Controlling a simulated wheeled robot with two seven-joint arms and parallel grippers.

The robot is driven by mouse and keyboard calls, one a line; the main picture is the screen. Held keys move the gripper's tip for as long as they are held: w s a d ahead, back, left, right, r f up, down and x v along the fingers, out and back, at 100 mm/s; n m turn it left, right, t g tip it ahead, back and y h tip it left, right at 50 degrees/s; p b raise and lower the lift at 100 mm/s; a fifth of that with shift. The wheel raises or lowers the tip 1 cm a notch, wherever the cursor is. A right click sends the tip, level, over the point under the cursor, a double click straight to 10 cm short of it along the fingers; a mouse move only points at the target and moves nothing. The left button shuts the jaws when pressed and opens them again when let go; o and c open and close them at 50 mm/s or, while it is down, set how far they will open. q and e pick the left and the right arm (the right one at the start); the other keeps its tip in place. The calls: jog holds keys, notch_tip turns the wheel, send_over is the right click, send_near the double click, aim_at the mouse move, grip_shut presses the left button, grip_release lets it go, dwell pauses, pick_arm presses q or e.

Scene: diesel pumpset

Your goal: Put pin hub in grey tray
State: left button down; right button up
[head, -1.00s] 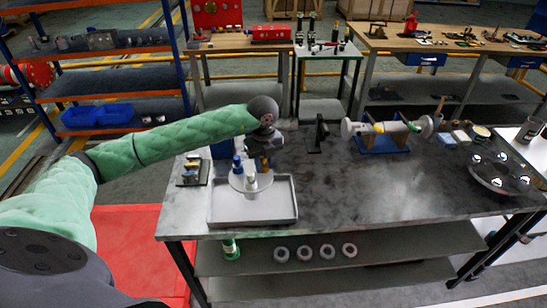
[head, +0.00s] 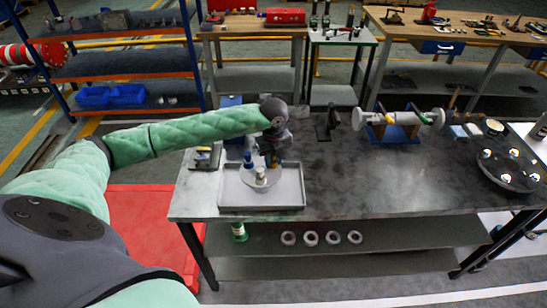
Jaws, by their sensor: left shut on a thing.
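The pin hub (head: 252,181) is a pale round disc with blue, white and yellow upright parts. It is level, over or in the grey tray (head: 296,197); I cannot tell whether it touches the tray floor. The tray is a shallow rectangle at the left front of the dark workbench. My left gripper (head: 272,160) reaches down from the left and is shut on the far side of the hub. Its fingertips are mostly hidden by the hub. My right gripper is not in view.
A small stand with parts (head: 206,157) is left of the tray. A dark upright bracket (head: 326,124) and a grey shaft on a blue cradle (head: 397,132) stand behind to the right. A round dark plate (head: 509,171) is far right. The middle bench is clear.

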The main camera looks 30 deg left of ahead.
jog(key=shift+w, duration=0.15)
pick_arm(q)
jog(key=c, duration=1.1)
grip_release()
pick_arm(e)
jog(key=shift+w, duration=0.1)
pick_arm(q)
jog(key=shift+r, duration=0.1)
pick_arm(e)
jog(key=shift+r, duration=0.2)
pick_arm(q)
jog(key=shift+r+b, duration=0.15)
jog(key=shift+b, duration=0.15)
notch_tip(320, 180, up, 3)
jog(key=shift+r+b, duration=0.2)
jog(key=shift+b, duration=0.85)
notch_tip(320, 180, up, 7)
jog(key=b, duration=0.2)
jog(key=shift+f+b, duration=0.2)
jog(key=shift+b, duration=0.2)
jog(key=shift+r, duration=0.8)
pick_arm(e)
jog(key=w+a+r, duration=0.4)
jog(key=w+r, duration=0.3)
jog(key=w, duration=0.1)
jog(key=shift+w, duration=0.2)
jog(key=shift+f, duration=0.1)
